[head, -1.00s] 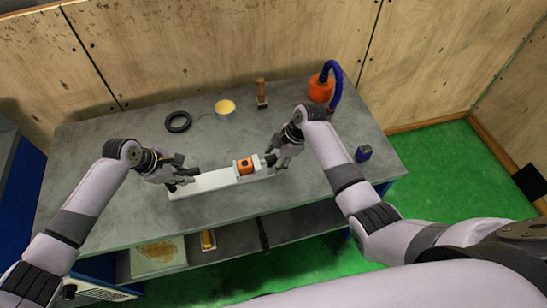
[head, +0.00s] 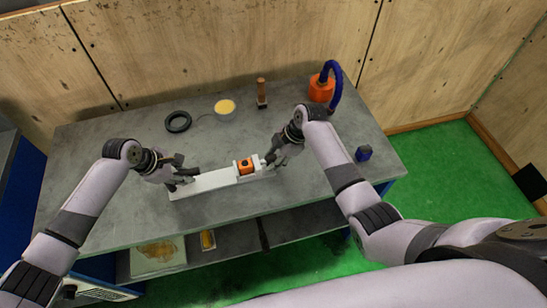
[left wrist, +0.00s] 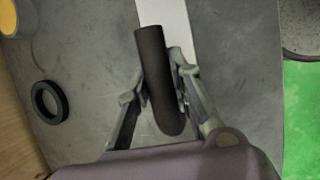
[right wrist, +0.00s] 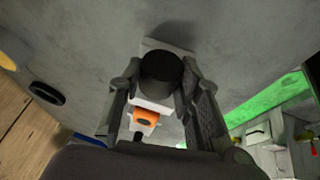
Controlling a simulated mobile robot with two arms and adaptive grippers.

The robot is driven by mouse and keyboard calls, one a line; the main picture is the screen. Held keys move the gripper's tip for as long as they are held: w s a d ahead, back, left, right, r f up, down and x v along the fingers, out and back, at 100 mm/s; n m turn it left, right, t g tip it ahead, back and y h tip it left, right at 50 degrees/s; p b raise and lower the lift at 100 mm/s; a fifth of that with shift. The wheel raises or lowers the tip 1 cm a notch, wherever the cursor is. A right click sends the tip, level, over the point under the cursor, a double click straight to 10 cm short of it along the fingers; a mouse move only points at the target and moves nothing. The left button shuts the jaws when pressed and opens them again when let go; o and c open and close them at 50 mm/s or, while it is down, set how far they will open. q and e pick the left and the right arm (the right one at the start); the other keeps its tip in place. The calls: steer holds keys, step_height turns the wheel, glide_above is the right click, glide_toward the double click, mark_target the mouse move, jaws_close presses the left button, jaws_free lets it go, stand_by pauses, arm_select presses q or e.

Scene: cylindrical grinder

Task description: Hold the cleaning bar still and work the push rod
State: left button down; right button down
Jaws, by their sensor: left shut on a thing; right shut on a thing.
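The cleaning bar (head: 215,181) is a long white bar lying near the table's front edge. An orange block (head: 246,166) sits near its right end. My left gripper (head: 184,177) is shut on a dark rounded handle (left wrist: 158,80) at the bar's left end. My right gripper (head: 270,161) is shut on a dark round knob (right wrist: 161,72) at the right end, which looks like the end of the push rod. The orange block (right wrist: 145,117) also shows between the fingers in the right wrist view. The rod's shaft is hidden.
Behind the bar are a black ring (head: 178,122), a yellow-topped tin (head: 225,108), a wooden-handled brush (head: 262,93) and an orange container (head: 321,88) with a blue hose. A small dark blue item (head: 363,153) stands at the right. The table (head: 120,150) is otherwise mostly clear.

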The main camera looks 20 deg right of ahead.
steer(key=shift+d+f, duration=0.1)
steer(key=shift+d, duration=2.25)
steer(key=c, duration=1.1)
jaws_free()
steer(key=shift+a, duration=0.1)
steer(key=v, duration=1.2)
arm_select(q)
steer(key=c, duration=1.3)
jaws_free()
steer(key=shift+c, duration=0.2)
